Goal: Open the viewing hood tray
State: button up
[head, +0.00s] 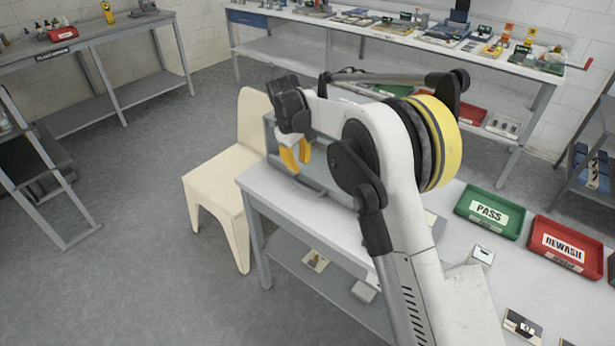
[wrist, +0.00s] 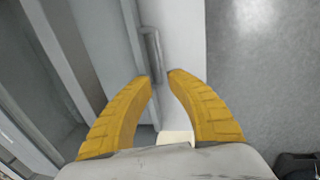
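The grey viewing hood (head: 318,178) sits at the left end of the white workbench, mostly hidden behind my arm. In the wrist view its grey panels (wrist: 60,60) fill the left side. A short grey bar handle (wrist: 152,48) stands out beside a pale front face, just beyond my fingertips. My gripper (head: 296,157) has yellow fingers pointing down at the hood's left side. In the wrist view the fingertips of my gripper (wrist: 160,76) are apart with a narrow gap and nothing clearly held. Whether a finger touches the handle cannot be told.
A cream chair (head: 220,180) stands close against the bench's left side. Open grey floor (head: 110,230) lies to the left.

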aim_at(304, 186)
jog(key=f+b, duration=0.1)
jog(key=f, duration=0.2)
jog(key=w+f+b, duration=0.1)
jog(key=f, duration=0.2)
jog(key=d+f+b, duration=0.1)
jog(key=f, duration=0.2)
jog(key=shift+w+f, duration=0.15)
jog(key=shift+f, duration=0.25)
grip_shut()
